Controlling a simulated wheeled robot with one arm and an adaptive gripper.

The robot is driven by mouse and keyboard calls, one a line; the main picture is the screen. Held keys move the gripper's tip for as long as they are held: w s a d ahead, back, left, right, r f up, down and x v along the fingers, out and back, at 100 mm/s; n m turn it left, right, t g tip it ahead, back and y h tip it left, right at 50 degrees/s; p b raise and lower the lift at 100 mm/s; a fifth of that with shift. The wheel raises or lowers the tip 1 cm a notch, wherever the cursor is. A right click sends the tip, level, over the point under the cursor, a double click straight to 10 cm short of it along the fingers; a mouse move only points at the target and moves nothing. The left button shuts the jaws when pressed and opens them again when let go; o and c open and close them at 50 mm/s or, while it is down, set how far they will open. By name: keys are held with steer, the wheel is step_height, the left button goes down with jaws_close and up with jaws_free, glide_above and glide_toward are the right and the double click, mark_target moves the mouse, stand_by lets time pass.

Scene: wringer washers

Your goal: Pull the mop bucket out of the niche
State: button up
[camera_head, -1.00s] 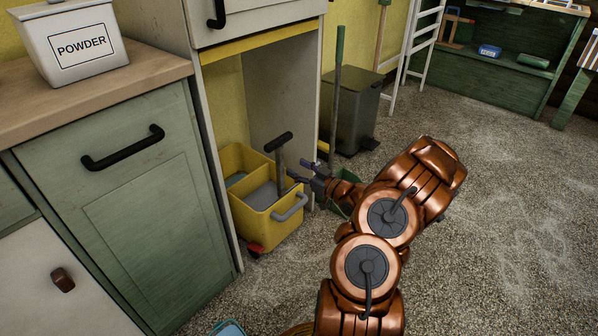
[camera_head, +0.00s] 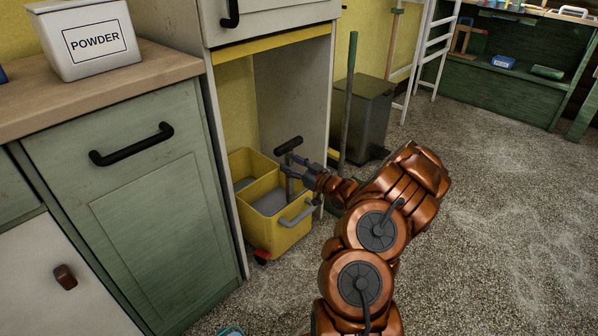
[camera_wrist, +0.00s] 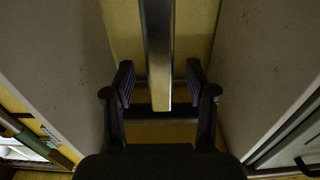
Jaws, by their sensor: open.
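The yellow mop bucket (camera_head: 283,233) stands on the floor at the front of the niche (camera_head: 236,110), under the drawer. It has grey inside, a grey front handle (camera_head: 300,213) and a red caster. An upright wringer lever with a black crossbar grip (camera_head: 288,146) rises from it. My gripper (camera_head: 292,166) is at the lever, just below the crossbar. In the wrist view my gripper (camera_wrist: 161,85) is open, and a metal bar (camera_wrist: 158,50), seemingly the lever, lies between its fingers. I cannot tell whether they touch it.
Niche walls flank the gripper closely in the wrist view. A dark pedal bin (camera_head: 361,112) and a green pole (camera_head: 348,100) stand right of the niche. A green cabinet (camera_head: 135,215) is at left. The floor (camera_head: 480,240) at right is open.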

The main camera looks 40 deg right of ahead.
steer(key=shift+w+a, duration=0.1)
steer(key=shift+w, duration=0.35)
jaws_close()
stand_by(0.4)
